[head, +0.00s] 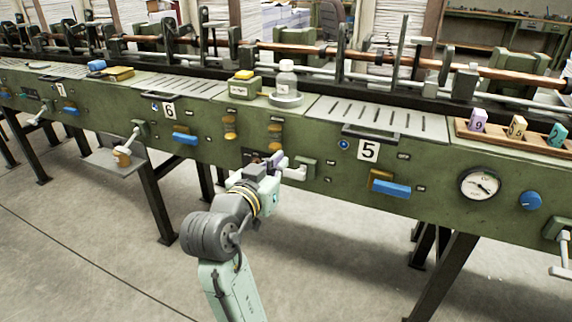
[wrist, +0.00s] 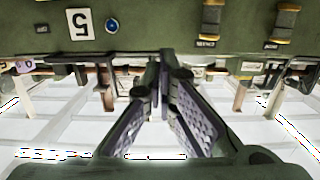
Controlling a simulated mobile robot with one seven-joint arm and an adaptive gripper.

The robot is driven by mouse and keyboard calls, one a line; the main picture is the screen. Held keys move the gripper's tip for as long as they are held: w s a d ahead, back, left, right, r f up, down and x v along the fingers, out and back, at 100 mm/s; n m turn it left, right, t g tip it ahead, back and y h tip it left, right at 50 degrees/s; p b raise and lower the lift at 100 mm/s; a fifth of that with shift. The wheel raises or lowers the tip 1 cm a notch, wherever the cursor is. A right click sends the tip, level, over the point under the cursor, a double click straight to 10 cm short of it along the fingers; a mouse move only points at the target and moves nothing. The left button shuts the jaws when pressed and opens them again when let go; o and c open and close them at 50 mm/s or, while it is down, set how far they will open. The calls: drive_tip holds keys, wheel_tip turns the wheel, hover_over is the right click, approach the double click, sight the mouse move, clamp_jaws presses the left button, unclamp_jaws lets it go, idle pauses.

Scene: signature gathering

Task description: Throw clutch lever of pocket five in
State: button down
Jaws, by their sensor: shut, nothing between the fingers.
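The white number 5 plate (head: 369,150) sits on the green machine front; it also shows upside down in the wrist view (wrist: 82,23). To its lower left, a grey lever (head: 292,172) runs to a grey-green block (head: 307,168) on the panel. A blue handle (head: 391,189) on a brown mount is below the plate. My gripper (head: 276,160) is at the panel, by the free end of the grey lever. Its fingers (wrist: 165,62) are shut with nothing between them. Whether they touch the lever is hidden.
Brown-yellow switches (head: 275,132) are just above my gripper. A bottle (head: 287,78) stands on the ledge. A gauge (head: 480,184) and numbered blocks in a wooden tray (head: 466,133) are at the right. A small shelf (head: 108,160) juts out at the left. The floor in front is clear.

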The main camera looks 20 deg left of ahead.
drive_tip(key=p, duration=0.2)
hover_over(293, 175)
drive_tip(key=shift+w+f, duration=0.15)
drive_tip(key=shift+f, duration=0.15)
wheel_tip(293, 175, down, 3)
drive_tip(key=shift+r, duration=0.1)
drive_tip(key=shift+s+f, duration=0.45)
drive_tip(key=shift+f, duration=0.15)
drive_tip(key=shift+f, duration=0.1)
